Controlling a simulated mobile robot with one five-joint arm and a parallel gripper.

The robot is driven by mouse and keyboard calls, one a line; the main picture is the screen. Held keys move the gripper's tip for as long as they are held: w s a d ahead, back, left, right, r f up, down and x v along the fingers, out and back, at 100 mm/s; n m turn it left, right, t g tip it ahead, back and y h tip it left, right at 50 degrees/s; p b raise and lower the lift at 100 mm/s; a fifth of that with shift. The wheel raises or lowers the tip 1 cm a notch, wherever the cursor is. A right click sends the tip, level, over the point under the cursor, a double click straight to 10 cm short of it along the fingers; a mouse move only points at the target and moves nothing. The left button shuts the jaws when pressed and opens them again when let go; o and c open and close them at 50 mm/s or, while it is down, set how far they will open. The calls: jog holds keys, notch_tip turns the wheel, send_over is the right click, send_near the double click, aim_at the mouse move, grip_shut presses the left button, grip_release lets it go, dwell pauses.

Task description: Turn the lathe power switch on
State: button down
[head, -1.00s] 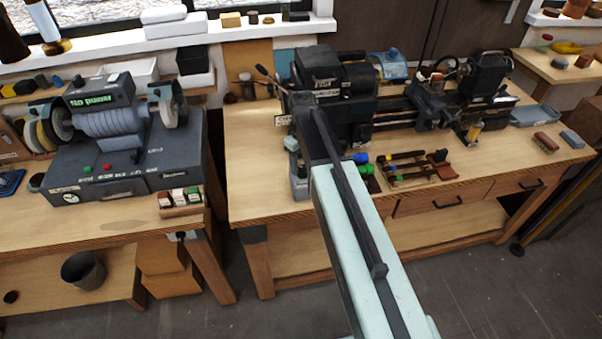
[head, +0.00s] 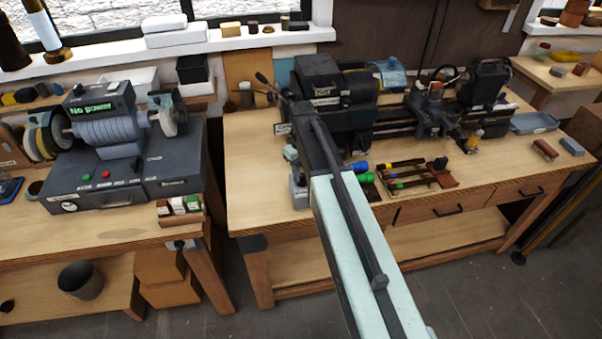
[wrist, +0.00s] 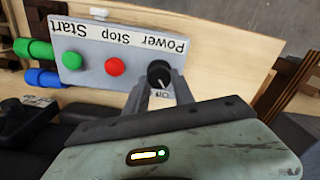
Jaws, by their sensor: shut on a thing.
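The grey control box (wrist: 118,68) in the wrist view appears upside down, with a green Start button (wrist: 74,61), a red Stop button (wrist: 115,67) and a black Power knob (wrist: 159,73). My gripper (wrist: 161,84) is shut on the Power knob, one finger on each side. A white line marks the knob; a small label below it is partly hidden and I cannot read it surely. In the head view the lathe (head: 345,112) stands on the right bench, and my arm hides the fingers and the knob.
Colored-handled tools (head: 408,172) lie in front of the lathe. In the wrist view, green and blue handles (wrist: 38,49) are beside the box. A bench machine (head: 130,155) at left displays "No power". The bench's front left (head: 255,190) is bare.

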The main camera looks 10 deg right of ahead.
jog(key=m, duration=0.8)
jog(key=shift+d+m, duration=0.15)
jog(key=shift+m, duration=0.25)
jog(key=m, duration=0.3)
jog(key=shift+m, duration=0.3)
jog(key=shift+s+d+m, duration=0.1)
jog(key=shift+m, duration=1.9)
jog(key=c, duration=1.1)
grip_release()
jog(key=shift+o, duration=0.2)
